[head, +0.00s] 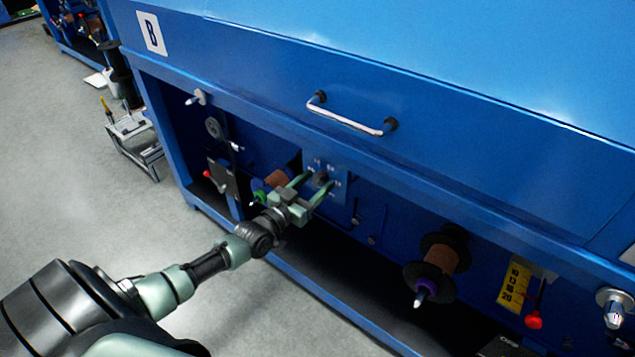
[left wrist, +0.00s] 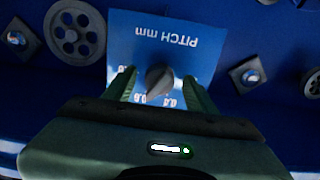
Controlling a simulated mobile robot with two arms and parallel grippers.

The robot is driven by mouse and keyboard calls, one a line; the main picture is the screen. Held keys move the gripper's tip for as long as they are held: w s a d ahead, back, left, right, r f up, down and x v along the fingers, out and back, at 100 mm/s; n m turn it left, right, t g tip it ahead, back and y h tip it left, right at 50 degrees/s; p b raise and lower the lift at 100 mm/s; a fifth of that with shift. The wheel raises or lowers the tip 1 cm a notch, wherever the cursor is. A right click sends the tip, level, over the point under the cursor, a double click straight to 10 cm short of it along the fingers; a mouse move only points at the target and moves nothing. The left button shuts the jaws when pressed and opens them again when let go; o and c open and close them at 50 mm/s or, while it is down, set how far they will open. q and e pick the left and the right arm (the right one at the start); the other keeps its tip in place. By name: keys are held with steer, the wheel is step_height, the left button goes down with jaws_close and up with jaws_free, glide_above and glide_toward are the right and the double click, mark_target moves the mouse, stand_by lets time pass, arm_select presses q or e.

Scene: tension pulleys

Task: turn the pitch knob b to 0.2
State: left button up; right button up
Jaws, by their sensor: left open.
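The pitch knob (head: 322,178) is a small dark knob on a blue scale panel (head: 340,190) in the recess of the machine marked B. In the left wrist view the knob (left wrist: 158,82) sits on the panel marked "PITCH mm" (left wrist: 165,33), which appears upside down. Its pointed end faces the bottom of that view, near the 0.6 and 0.4 marks. My left gripper (head: 318,184) is open, with one finger on each side of the knob. In the left wrist view its fingers (left wrist: 158,90) appear apart from the knob. My right gripper is out of view.
A metal handle (head: 350,116) juts from the blue front above the recess. A brown spool (head: 440,262) is right of the panel, and another brown spool (head: 272,178) is close left of my gripper. A red-tipped lever (head: 534,318) stands at lower right. Grey floor at left is mostly clear.

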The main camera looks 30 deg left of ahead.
arm_select(q)
steer(key=shift+c, duration=0.4)
jaws_close()
